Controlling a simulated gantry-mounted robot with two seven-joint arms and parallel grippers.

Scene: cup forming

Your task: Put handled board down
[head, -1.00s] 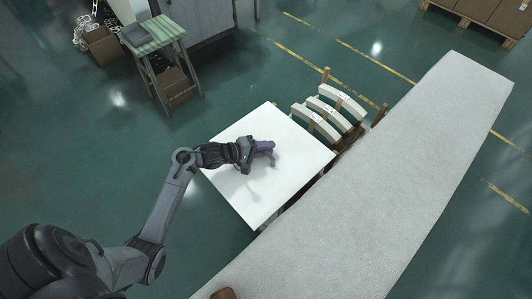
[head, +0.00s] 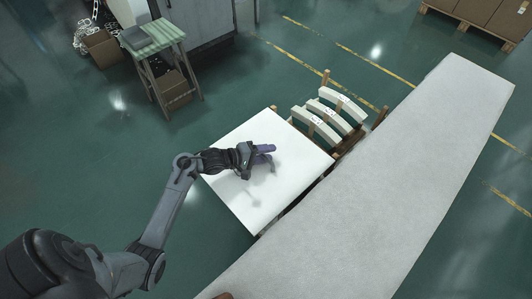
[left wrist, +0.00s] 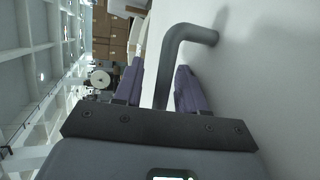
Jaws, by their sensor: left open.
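The handled board is a large white square panel (head: 240,205), lying roughly flat beside the long pale table. Its grey bent-bar handle (left wrist: 180,38) stands up from the white face in the left wrist view. My left gripper (head: 269,154) is over the middle of the board. Its purple fingers are open, one on each side of the handle, in the left wrist view (left wrist: 160,80). I cannot tell whether a finger touches the bar. What bears the board from below is mostly hidden. My right gripper is not in view.
The long pale table (head: 390,205) runs along the board's right side. Curved white pieces (head: 328,115) rest on a wooden rack behind the board. A green-topped stand (head: 152,38) is at the back left. Green floor is free left of the board.

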